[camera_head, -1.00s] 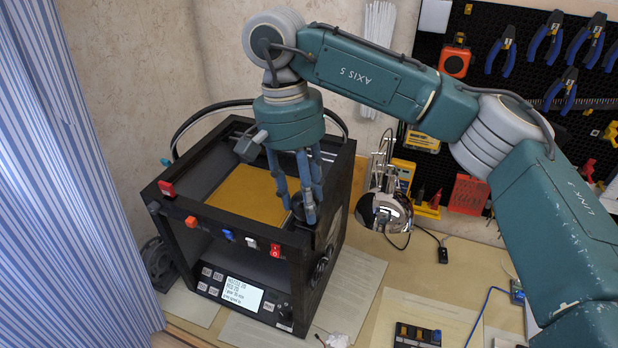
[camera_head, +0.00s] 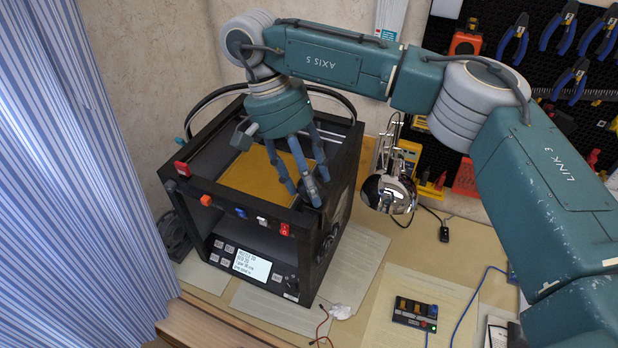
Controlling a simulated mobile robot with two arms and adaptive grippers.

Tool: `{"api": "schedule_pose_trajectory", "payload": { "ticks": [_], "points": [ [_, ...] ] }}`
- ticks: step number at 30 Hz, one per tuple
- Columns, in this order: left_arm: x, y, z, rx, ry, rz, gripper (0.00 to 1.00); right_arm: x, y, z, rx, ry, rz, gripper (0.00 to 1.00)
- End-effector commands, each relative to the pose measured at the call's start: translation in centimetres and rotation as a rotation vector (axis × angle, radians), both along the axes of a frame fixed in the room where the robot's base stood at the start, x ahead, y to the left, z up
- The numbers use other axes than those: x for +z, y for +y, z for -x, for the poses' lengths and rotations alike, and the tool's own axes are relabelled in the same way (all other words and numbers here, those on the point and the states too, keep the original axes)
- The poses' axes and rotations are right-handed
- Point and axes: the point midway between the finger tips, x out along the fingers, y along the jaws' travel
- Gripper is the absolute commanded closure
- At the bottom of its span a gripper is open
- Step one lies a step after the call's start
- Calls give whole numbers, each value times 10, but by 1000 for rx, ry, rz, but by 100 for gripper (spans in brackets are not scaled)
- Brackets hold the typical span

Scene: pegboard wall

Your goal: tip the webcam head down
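My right gripper (camera_head: 308,188) reaches down from its arm to the right front part of the top of a black box-shaped machine (camera_head: 184,196). A small dark rounded thing, which may be the webcam head (camera_head: 309,184), shows among its fingertips. The fingers cover most of it, so its tilt cannot be made out. The fingers stand apart from each other around it, but whether they press on it is hidden. My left gripper is out of view.
The machine has coloured switches along its front edge and a lit display (camera_head: 251,265). A shiny chrome lamp (camera_head: 388,193) stands close to its right. A pegboard with pliers (camera_head: 514,38) hangs behind. A striped curtain (camera_head: 70,180) fills the left. Papers and a small black device (camera_head: 415,314) lie on the table.

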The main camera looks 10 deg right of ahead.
Motion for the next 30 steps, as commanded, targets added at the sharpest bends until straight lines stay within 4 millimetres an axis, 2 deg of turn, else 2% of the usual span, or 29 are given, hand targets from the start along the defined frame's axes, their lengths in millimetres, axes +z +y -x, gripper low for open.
{"api": "schedule_pose_trajectory", "payload": {
  "ticks": [11, 14, 24, 30],
  "points": [
    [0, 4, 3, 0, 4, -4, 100, 5, 1, -2, -1, -3, 2, 41],
    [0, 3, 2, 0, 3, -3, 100, 16, 4, -4, -2, -5, 3, 41],
    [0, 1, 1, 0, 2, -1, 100, 84, 24, -20, -3, -8, 5, 41],
    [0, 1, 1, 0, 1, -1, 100, 106, 31, -25, -1, -2, 3, 41]
  ]
}}
